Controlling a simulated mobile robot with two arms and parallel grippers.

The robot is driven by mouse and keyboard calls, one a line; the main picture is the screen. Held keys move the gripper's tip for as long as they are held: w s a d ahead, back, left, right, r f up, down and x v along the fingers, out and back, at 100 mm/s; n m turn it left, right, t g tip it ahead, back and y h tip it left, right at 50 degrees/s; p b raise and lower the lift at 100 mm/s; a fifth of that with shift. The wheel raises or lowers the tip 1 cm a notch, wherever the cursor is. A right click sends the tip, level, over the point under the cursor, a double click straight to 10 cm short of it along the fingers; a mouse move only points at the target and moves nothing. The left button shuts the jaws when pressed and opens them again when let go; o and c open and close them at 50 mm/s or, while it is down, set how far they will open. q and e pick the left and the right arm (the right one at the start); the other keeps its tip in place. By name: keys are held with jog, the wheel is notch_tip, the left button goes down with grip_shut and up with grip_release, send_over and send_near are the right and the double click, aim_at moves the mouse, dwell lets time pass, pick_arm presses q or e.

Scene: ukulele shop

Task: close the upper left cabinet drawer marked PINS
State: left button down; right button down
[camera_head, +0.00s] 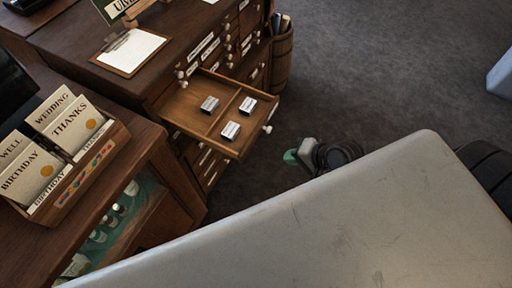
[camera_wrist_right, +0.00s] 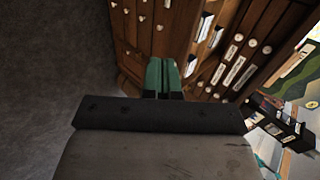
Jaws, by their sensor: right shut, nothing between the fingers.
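A wooden cabinet drawer (camera_head: 188,110) stands pulled out in the head view, with small labelled boxes (camera_head: 230,131) inside on both sides of a divider. Its front carries a pale knob (camera_head: 267,129); its label cannot be read from here. My right gripper (camera_head: 291,157) is to the right of the drawer front, apart from it, over the dark floor. Its green fingers also show in the right wrist view (camera_wrist_right: 162,76), closed together with nothing between them. The cabinet (camera_wrist_right: 185,30) fills the area beyond them there. My left gripper is not in view.
A clipboard (camera_head: 131,51) lies on the cabinet top. A card box (camera_head: 85,175) stands on the wooden counter at the left. A barrel (camera_head: 283,60) stands beyond the cabinet. The dark carpet (camera_head: 370,70) to the right is mostly clear.

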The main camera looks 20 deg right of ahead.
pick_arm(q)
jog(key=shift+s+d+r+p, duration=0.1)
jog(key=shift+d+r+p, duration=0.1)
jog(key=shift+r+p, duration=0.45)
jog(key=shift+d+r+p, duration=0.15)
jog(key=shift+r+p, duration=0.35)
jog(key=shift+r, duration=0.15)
pick_arm(e)
send_near(249, 150)
jog(key=shift+d+x, duration=0.2)
jog(key=shift+x, duration=3.35)
jog(key=shift+f, duration=0.25)
